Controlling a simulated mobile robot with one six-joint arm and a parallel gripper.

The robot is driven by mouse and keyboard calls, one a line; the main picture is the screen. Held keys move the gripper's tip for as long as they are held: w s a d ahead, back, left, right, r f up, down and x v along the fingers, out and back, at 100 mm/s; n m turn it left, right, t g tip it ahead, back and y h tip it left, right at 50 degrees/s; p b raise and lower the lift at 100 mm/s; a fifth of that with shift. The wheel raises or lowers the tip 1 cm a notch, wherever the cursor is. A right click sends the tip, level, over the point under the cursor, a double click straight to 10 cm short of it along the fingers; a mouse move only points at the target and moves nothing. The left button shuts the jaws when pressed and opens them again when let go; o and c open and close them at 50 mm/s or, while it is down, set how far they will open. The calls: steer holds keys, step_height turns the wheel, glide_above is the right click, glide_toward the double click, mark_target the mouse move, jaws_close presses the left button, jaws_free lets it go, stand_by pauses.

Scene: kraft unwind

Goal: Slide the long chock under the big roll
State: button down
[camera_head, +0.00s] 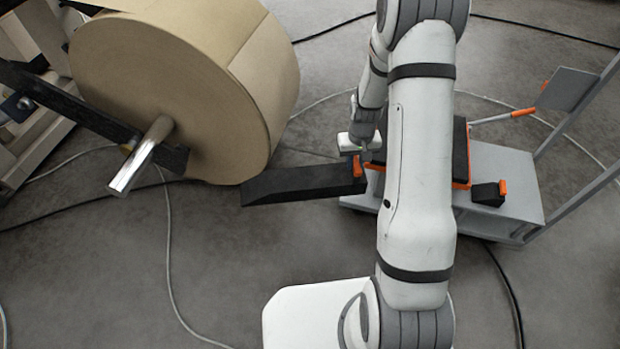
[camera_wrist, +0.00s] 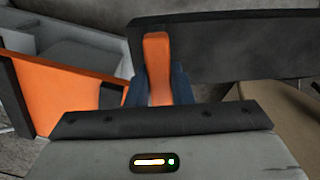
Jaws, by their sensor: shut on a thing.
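The big roll (camera_head: 170,85) is a wide tan kraft roll at the upper left, on a shiny metal shaft (camera_head: 147,155). The long chock (camera_head: 300,184) is a black wedge with an orange handle, which shows in the wrist view (camera_wrist: 157,58). My gripper (camera_head: 357,165) is shut on that handle at the chock's thick right end. The thin end points left, beside the roll's lower right edge. I cannot tell whether it touches the roll or the floor. In the wrist view the black body (camera_wrist: 235,48) extends right from my fingers (camera_wrist: 157,88).
A grey cart (camera_head: 510,180) stands at the right, with an orange-edged tray (camera_wrist: 65,95) and a small black chock (camera_head: 487,194) with an orange end. Cables (camera_head: 168,235) cross the floor. The floor in front of the roll is otherwise clear.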

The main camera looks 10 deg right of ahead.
steer(key=shift+w+f+b, duration=0.8)
steer(key=shift+f+b, duration=0.1)
steer(key=shift+b, duration=3.6)
steer(key=b, duration=0.6)
steer(key=shift+r, duration=0.15)
